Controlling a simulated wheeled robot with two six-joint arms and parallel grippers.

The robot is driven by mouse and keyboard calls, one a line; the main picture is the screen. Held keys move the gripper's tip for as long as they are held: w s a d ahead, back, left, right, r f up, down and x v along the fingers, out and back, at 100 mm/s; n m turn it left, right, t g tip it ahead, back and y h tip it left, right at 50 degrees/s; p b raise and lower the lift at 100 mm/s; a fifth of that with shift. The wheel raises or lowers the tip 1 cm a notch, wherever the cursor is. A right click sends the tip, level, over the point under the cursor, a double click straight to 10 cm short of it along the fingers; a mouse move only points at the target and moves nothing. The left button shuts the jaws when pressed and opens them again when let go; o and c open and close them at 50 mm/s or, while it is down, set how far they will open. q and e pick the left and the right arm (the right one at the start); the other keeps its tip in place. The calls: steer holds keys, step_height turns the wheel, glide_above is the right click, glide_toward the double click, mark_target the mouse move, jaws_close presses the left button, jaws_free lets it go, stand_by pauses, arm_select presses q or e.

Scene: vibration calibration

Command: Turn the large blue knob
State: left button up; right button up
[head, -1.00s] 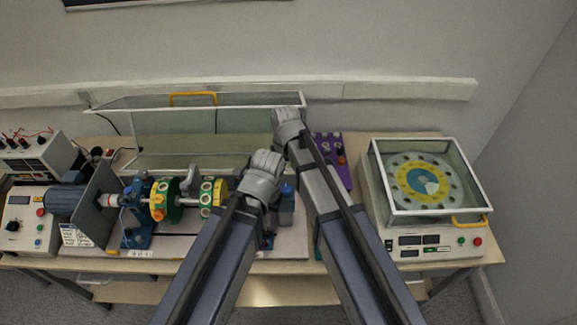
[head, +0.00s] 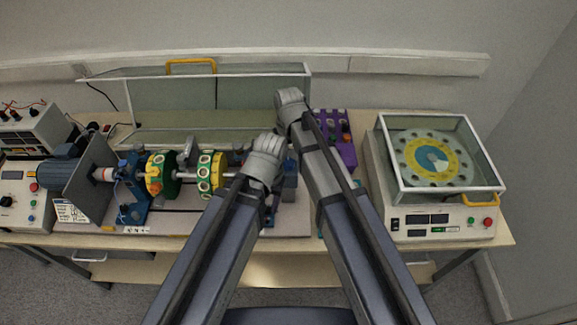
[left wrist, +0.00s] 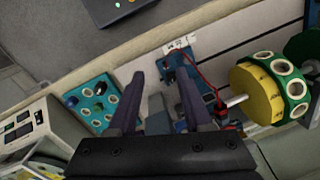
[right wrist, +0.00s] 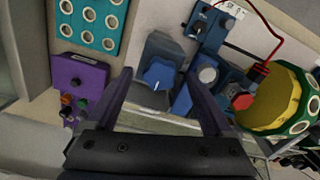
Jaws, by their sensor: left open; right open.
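A large blue knob (right wrist: 158,74) sits on a grey box (right wrist: 160,48) in the right wrist view. My right gripper (right wrist: 163,98) is open and empty. Its two fingers appear on either side of the knob and box in that view; I cannot tell the gap in depth. My left gripper (left wrist: 157,98) is open over the bench, with part of a grey box between its fingers in the left wrist view. In the head view both hands hide their fingertips, and I cannot make out the knob clearly there.
A purple panel (right wrist: 78,78) and a teal panel (right wrist: 92,22) lie beside the grey box. A blue bracket with a red knob (right wrist: 242,101) and a yellow-green rotor (right wrist: 275,100) stand on the other side. A covered dial machine (head: 437,222) is at the right.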

steer(key=shift+f+b, duration=0.3)
steer(key=shift+f, duration=0.35)
jaws_close()
